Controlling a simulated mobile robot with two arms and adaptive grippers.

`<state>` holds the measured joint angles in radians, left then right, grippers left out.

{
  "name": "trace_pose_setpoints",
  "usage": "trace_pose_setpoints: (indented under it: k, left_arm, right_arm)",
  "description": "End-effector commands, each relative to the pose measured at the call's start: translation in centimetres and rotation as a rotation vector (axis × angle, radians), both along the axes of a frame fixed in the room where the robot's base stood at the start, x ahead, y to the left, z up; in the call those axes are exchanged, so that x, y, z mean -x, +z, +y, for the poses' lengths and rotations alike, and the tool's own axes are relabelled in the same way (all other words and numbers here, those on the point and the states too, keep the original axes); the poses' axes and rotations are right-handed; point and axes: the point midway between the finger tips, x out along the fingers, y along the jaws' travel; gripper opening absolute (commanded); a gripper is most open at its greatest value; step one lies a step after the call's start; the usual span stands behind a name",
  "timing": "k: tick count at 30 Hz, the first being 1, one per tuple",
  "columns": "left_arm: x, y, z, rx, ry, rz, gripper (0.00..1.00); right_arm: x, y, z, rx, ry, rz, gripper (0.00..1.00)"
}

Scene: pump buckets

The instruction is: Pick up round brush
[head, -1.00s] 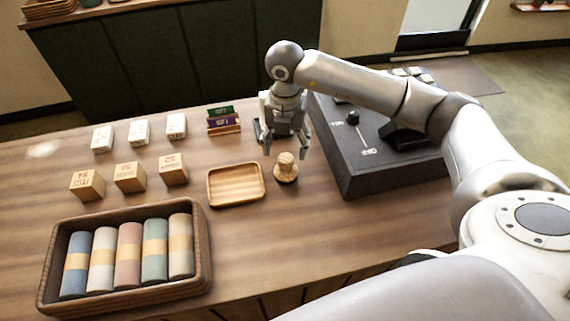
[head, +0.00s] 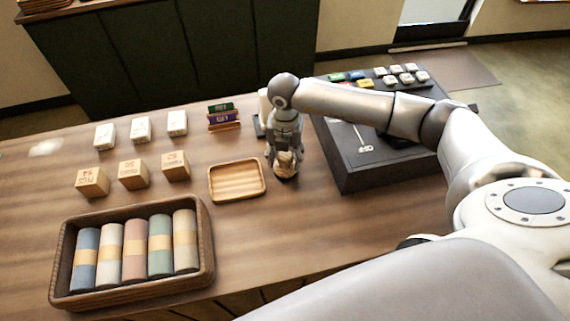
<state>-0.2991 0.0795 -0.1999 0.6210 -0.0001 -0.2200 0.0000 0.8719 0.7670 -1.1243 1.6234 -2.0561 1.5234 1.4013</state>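The round brush (head: 286,166) is a small wooden piece with a knob and a dark base. It stands on the wooden counter, right of the square wooden tray (head: 238,181). My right gripper (head: 285,158) is down over the brush, with its fingers around the knob. Whether the fingers press on the knob cannot be made out at this size. The gripper hides the upper part of the brush. My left gripper is not in view.
A dark console (head: 375,150) with buttons stands close right of the gripper. Wooden blocks (head: 133,175) and white boxes (head: 141,129) stand to the left. A dark wooden crate (head: 205,270) holds several coloured rolls. The counter in front of the brush is clear.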

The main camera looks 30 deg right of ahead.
Motion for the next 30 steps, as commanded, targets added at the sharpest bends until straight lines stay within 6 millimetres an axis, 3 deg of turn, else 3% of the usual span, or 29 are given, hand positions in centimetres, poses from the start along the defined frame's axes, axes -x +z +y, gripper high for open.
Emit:
trace_pose_setpoints:
  k: [1,7,20,26,30]
  left_arm:
    - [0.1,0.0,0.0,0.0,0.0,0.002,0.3]
    - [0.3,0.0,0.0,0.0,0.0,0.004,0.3]
    - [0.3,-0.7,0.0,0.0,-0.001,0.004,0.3]
    - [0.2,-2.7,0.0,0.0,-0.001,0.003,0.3]
    - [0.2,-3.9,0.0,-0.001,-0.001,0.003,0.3]
  right_arm:
    - [0.0,0.0,0.0,0.0,0.0,0.0,0.4]
    - [0.0,0.0,0.0,0.0,0.0,0.0,0.15]
    - [-0.1,0.6,-0.1,0.0,-0.001,-0.004,0.14]
    - [-0.2,2.7,0.0,0.0,0.0,-0.006,0.14]
    - [0.0,5.6,2.6,-0.005,0.007,-0.009,0.14]
